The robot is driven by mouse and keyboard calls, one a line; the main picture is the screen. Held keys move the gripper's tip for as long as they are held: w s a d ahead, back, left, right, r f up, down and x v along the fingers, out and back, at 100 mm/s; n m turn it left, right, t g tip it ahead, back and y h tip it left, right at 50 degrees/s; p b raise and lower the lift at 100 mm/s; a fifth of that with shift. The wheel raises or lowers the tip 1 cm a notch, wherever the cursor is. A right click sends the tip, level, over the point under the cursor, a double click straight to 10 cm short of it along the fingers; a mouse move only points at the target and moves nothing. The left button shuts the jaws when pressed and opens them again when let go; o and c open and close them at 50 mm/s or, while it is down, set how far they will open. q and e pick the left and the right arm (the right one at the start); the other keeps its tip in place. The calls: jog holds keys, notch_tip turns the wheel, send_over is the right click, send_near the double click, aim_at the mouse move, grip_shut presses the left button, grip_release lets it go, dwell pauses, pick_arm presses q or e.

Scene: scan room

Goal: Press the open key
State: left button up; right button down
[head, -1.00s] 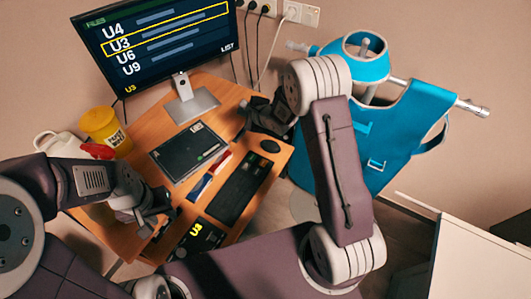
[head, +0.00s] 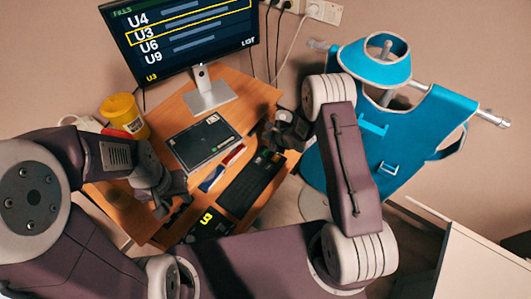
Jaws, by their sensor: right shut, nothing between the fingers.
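The dark keyboard (head: 243,190) lies on the wooden desk. I cannot make out an open key on it; the key labels are too small to read. My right gripper (head: 270,143) is shut and empty over the keyboard's far end, and it hides part of the desk there. I cannot tell whether it touches a key. My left gripper (head: 172,203) looks open and empty over the desk's left part. The monitor (head: 185,37) shows a list with U4, U3, U6 and U9. U3 is framed in yellow, and the word LIST stands at the right.
A dark tablet-like panel (head: 205,142), red and blue items (head: 213,178) and a black pad marked U3 (head: 208,224) lie on the desk. A yellow tub (head: 124,116) stands at the left. A blue apron (head: 395,135) hangs at the right, near a white cabinet (head: 490,265).

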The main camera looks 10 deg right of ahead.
jog(key=b, duration=0.6)
send_over(267, 153)
notch_tip(267, 153, down, 7)
jog(key=shift+f, duration=0.5)
jog(key=shift+f, duration=0.1)
dwell(1.1)
jog(key=shift+f, duration=0.3)
jog(key=shift+f+b, duration=0.45)
dwell(0.5)
jog(key=shift+r+p, duration=0.9)
jog(key=shift+p, duration=0.1)
